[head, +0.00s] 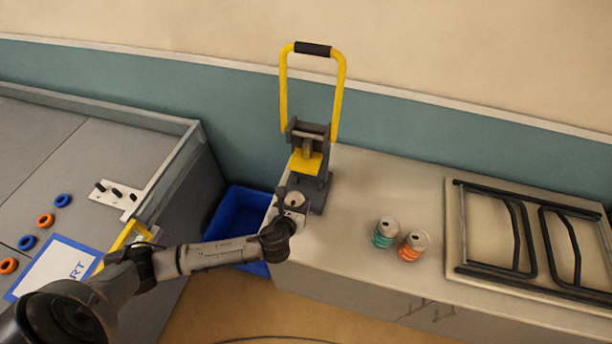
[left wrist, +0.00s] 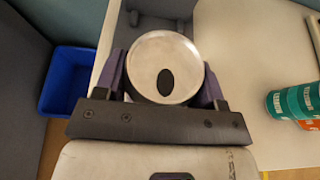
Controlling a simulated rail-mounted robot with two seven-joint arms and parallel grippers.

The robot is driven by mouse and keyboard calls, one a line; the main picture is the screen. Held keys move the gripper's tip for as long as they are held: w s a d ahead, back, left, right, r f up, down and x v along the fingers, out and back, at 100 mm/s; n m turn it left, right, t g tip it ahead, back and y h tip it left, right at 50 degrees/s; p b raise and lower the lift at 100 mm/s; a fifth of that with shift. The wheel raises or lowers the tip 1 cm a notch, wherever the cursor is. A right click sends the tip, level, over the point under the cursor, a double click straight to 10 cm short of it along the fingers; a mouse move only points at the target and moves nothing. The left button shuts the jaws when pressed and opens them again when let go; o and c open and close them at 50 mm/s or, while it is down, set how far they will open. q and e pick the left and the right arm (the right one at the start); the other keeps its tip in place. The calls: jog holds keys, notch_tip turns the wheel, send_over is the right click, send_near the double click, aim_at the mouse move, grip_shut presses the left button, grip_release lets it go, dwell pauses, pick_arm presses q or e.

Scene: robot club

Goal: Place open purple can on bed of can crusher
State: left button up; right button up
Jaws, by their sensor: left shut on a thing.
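The can crusher (head: 309,163) stands at the left end of the counter, with a yellow handle frame raised above it and a dark body. My left gripper (head: 292,198) is at the front of the crusher. In the left wrist view the left gripper (left wrist: 167,90) is shut on a can (left wrist: 165,55), whose silver top faces the camera with a dark oval opening. Its side is mostly hidden by the fingers. In the head view the can's top (head: 295,199) shows at the crusher's low front end; whether it touches the bed I cannot tell. My right gripper is not in view.
A teal can (head: 384,233) and an orange can (head: 412,246) stand on the counter (head: 350,190) to the right. A board with black frames (head: 530,235) lies farther right. A blue bin (head: 240,215) stands on the floor left of the counter. A grey table (head: 50,140) is at left.

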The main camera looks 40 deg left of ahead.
pick_arm(q)
jog(key=w+a, duration=0.1)
jog(key=w, duration=0.2)
jog(key=w+a, duration=0.2)
jog(key=w, duration=0.2)
jog(key=w+a+b, duration=0.1)
jog(key=w, duration=0.3)
jog(key=shift+w+a, duration=0.2)
jog(key=shift+a, duration=0.2)
jog(key=shift+s+f, duration=0.1)
jog(key=shift+f, duration=0.2)
jog(key=shift+s+d, duration=0.1)
jog(key=shift+s, duration=0.05)
jog(key=shift+f, duration=0.15)
jog(key=o, duration=1.2)
